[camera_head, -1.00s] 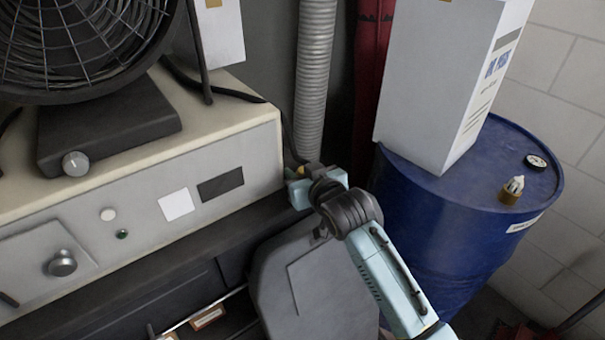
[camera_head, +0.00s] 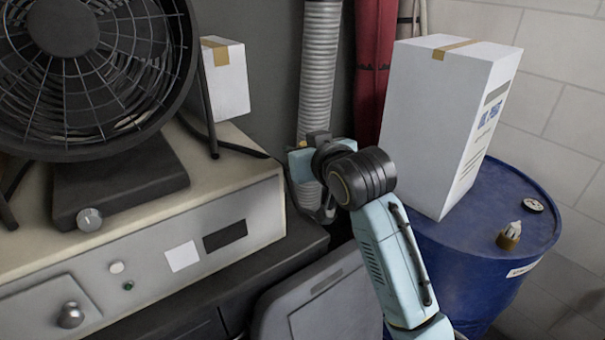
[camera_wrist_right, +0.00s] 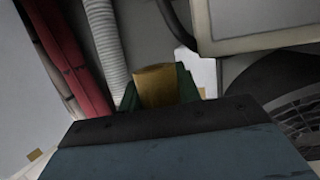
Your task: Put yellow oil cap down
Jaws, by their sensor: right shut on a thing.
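The yellow oil cap (camera_wrist_right: 155,86) shows in the right wrist view as a dull yellow block between the green fingers. My right gripper (camera_wrist_right: 160,90) is shut on it. In the head view my right gripper (camera_head: 304,164) is in front of the grey corrugated hose, just right of the cream-topped cabinet's corner. The wrist hides most of the gripper there, and the cap cannot be made out. My left gripper is in neither view.
The cream-topped cabinet (camera_head: 226,158) bears a black fan (camera_head: 85,80). The corrugated hose (camera_head: 319,70) stands behind my gripper. A blue drum (camera_head: 470,262) at right bears a tall white box (camera_head: 437,115), a small brass-based object (camera_head: 510,236) and a round black-rimmed gauge (camera_head: 533,205).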

